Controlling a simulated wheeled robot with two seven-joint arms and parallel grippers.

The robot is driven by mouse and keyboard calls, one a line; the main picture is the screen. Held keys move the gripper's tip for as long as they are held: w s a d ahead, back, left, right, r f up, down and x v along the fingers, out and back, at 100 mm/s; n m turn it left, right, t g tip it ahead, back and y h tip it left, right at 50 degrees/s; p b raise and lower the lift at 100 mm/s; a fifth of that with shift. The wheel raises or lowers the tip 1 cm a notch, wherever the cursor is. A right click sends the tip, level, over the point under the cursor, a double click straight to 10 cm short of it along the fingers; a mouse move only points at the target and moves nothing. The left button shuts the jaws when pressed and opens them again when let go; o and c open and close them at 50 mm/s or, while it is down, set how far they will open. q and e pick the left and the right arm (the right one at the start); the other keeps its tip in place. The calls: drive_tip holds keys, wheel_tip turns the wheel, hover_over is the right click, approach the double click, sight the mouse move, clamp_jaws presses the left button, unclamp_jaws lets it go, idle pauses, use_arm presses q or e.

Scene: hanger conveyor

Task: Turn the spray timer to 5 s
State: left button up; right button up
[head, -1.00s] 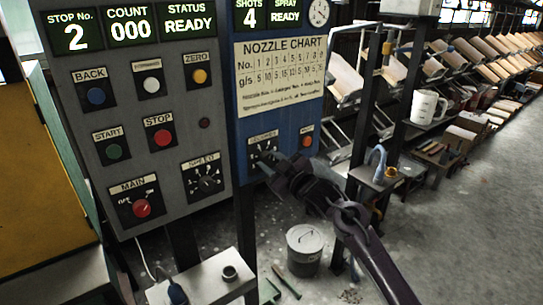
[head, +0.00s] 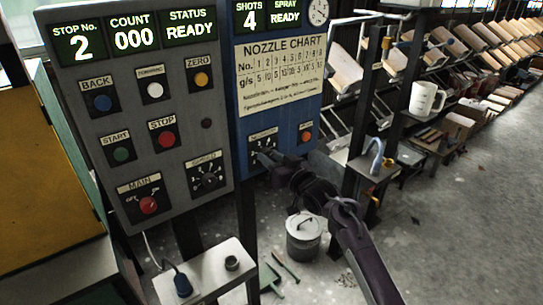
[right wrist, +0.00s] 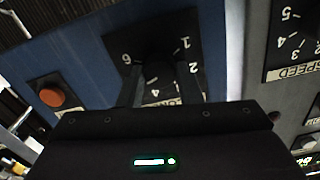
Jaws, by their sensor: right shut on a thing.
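The spray timer dial (head: 263,136) is a black plate with a knob, low on the blue panel (head: 285,125). My right gripper (head: 270,160) is at this dial, its fingers shut on the timer knob. In the right wrist view the dark knob (right wrist: 156,48) sits between the two fingertips (right wrist: 158,80). My left gripper is not in view.
An orange button (head: 305,135) is just right of the dial. The grey panel (head: 190,110) at left carries several buttons, a speed knob (head: 208,178) and a red main switch (head: 148,204). A lidded can (head: 303,240) stands on the floor below my right arm.

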idle(0.5)
drive_tip(key=o, duration=1)
drive_tip(key=b+v, duration=0.1)
drive_tip(key=v, duration=0.6)
drive_tip(key=shift+s+d, duration=0.2)
drive_tip(key=shift+s, duration=0.05)
drive_tip(key=shift+f, duration=0.15)
